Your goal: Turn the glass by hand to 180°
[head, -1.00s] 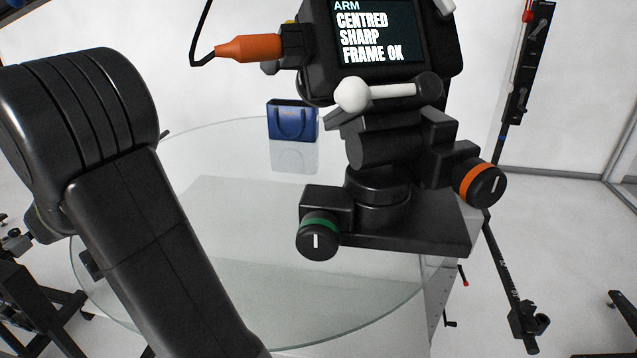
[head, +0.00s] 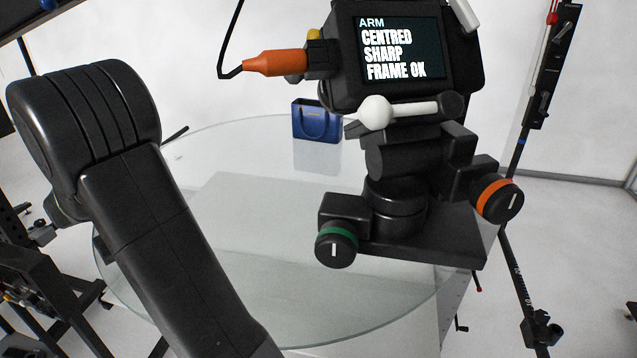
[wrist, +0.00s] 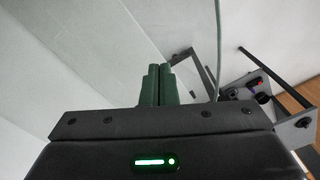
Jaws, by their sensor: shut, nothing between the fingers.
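The round glass turntable (head: 200,165) fills the middle of the head view, clear with a greenish rim. A blue handbag (head: 316,122) stands upright towards its far side, with a faint reflection in the glass. My gripper (wrist: 160,68) shows in the wrist view with its two dark green fingers together and nothing between them. The pale glass edge runs close beside the fingertips in that view; I cannot tell whether they touch it. My arm hides the left front part of the glass in the head view, and my gripper is not visible there.
A camera on a black mount (head: 400,190) with green-ringed and orange-ringed knobs covers the right side of the glass. Its screen (head: 398,48) reads "ARM CENTRED SHARP FRAME OK". A black stand (head: 515,260) is at the right, and dark equipment (head: 35,270) at the left.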

